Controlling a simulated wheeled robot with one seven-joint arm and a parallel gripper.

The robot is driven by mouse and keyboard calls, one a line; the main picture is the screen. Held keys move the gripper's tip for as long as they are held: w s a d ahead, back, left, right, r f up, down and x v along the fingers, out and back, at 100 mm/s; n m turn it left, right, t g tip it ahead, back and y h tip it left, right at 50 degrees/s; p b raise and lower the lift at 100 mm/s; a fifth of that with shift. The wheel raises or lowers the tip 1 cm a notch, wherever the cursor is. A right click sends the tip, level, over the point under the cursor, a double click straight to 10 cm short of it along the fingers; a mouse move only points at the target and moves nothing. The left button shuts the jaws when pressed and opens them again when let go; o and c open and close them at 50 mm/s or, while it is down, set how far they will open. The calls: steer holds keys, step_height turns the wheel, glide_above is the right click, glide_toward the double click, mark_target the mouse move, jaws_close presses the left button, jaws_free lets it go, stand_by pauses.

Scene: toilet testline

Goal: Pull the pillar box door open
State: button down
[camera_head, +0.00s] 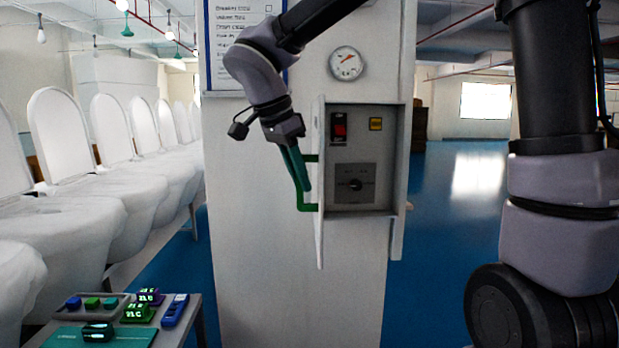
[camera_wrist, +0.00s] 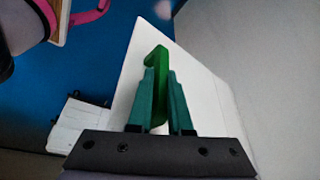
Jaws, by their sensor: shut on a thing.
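The pillar box (camera_head: 398,150) is a grey box on the white pillar, with a red switch, a yellow label and a dial panel inside. Its door (camera_head: 319,240) stands open, swung out on the left side and seen nearly edge-on. The door has a green handle (camera_head: 308,207). My gripper (camera_head: 302,185) has teal fingers at the handle, left of the door. In the wrist view my gripper (camera_wrist: 160,105) is shut on the green handle (camera_wrist: 158,62), which lies between its fingers, with the white door (camera_wrist: 205,85) behind it.
A small table (camera_head: 195,310) at the lower left holds several coloured devices. White toilets (camera_head: 110,200) stand in a row on the left. A gauge (camera_head: 346,63) and a notice board (camera_head: 222,70) are on the pillar (camera_head: 250,260). Blue floor (camera_head: 450,240) is open on the right.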

steer(key=shift+w, duration=0.1)
stand_by(0.3)
steer(key=c, duration=0.8)
jaws_free()
steer(key=shift+c, duration=0.2)
steer(key=shift+a, duration=0.1)
steer(key=v, duration=1)
steer(key=shift+r, duration=0.4)
